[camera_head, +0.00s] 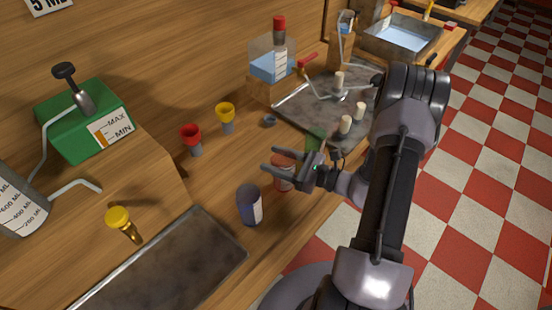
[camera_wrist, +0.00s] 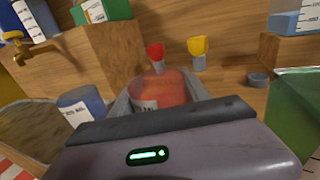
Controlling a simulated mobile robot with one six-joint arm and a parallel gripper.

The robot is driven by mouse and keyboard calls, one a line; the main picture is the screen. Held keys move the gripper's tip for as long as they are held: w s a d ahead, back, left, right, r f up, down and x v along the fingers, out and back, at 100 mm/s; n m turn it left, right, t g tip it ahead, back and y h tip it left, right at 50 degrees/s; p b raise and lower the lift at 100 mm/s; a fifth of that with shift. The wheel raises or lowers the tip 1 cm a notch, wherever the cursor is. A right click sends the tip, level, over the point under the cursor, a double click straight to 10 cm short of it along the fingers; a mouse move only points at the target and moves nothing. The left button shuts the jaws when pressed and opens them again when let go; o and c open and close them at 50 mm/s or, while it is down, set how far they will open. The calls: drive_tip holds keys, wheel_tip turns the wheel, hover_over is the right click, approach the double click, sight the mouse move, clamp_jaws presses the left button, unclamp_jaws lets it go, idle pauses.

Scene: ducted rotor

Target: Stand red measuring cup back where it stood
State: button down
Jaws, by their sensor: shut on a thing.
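The red measuring cup (camera_head: 284,181) is between the fingers of my gripper (camera_head: 268,159), which is shut on it. In the wrist view the translucent red cup (camera_wrist: 162,88) looks upright, with a pale label on its left side and its lower part hidden behind my gripper body. I cannot tell whether its base touches the bench. A blue measuring cup (camera_head: 249,206) stands to its front left; it also shows in the wrist view (camera_wrist: 82,104). A green translucent cup (camera_head: 316,139) stands on the other side; it is large at the right of the wrist view (camera_wrist: 296,108).
A red funnel (camera_head: 190,135) and a yellow funnel (camera_head: 226,113) stand behind, with a small grey ring (camera_head: 269,120) nearby. A dark tray (camera_head: 175,265) and brass tap (camera_head: 122,222) are left. A metal plate with white pegs (camera_head: 300,110) is at the back right.

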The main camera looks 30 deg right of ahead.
drive_tip(key=shift+f+b, duration=0.5)
drive_tip(key=shift+f, duration=0.1)
drive_tip(key=shift+c, duration=2.2)
unclamp_jaws()
drive_tip(key=p+v, duration=0.4)
drive_tip(key=v, duration=1.3)
drive_tip(key=a+r+n+g+h, duration=0.2)
drive_tip(key=a+r+n+g, duration=1.15)
drive_tip(key=a, duration=0.35)
drive_tip(key=s+a+r+n+t+h, duration=0.5)
drive_tip(key=s+a+r+n+h, duration=0.1)
drive_tip(key=r+n, duration=0.4)
drive_tip(key=shift+a+h, duration=0.5)
drive_tip(key=shift+a, duration=0.5)
